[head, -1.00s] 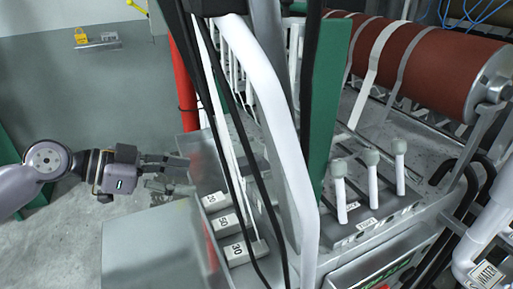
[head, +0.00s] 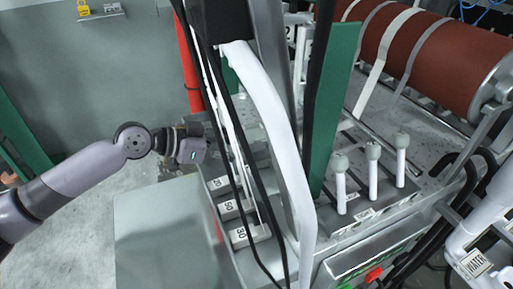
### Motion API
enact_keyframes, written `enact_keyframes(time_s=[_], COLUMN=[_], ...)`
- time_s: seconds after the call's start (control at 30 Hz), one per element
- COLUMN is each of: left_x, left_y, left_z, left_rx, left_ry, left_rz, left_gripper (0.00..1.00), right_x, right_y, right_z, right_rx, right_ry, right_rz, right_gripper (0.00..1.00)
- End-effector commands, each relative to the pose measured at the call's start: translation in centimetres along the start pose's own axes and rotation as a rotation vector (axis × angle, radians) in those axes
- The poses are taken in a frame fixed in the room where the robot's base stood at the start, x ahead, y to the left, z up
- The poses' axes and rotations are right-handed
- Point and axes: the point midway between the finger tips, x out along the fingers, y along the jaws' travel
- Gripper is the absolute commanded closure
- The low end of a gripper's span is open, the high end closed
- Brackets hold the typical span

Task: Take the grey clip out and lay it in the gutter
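My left gripper (head: 192,150) is at the left side of the machine, above the grey numbered blocks (head: 230,208). Its body and wrist show, but its fingers are not clear behind the black cables and machine parts, so I cannot tell whether it is open or holds anything. I cannot make out the grey clip for certain. I also cannot tell for sure which part is the gutter. My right gripper is not in view.
Black cables (head: 228,130), a white curved pipe (head: 270,110) and a green upright (head: 332,105) stand right of my gripper. A grey metal box (head: 165,235) is below my arm. Three white levers (head: 372,178) and a red-brown roller (head: 430,55) are at right.

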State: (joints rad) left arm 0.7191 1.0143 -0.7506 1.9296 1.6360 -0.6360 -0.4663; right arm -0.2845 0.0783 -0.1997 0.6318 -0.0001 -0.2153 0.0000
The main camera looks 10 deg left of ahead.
Motion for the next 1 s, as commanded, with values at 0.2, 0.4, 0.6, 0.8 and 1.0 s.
enact_keyframes(time_s=[0.2,0.4,0.6,0.8,1.0], left_x=[2.9,4.8,4.9,4.9,4.9], left_y=[-0.6,-0.6,-0.6,-0.6,-0.6], left_z=[0.1,0.5,0.6,0.6,0.6], left_rx=[-0.002,-0.001,0.0,-0.001,-0.001], left_ry=[0.0,0.0,0.0,0.0,0.0], left_rz=[0.002,0.0,-0.001,0.0,0.0], left_gripper=[0.47,0.47,0.47,0.59,0.72], right_x=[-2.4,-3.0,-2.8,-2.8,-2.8], right_y=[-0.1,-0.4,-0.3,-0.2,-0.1], right_z=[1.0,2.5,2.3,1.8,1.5], right_rx=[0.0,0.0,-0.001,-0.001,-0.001], right_ry=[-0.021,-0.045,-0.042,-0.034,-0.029], right_rz=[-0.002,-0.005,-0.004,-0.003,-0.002], right_gripper=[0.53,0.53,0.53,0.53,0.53])
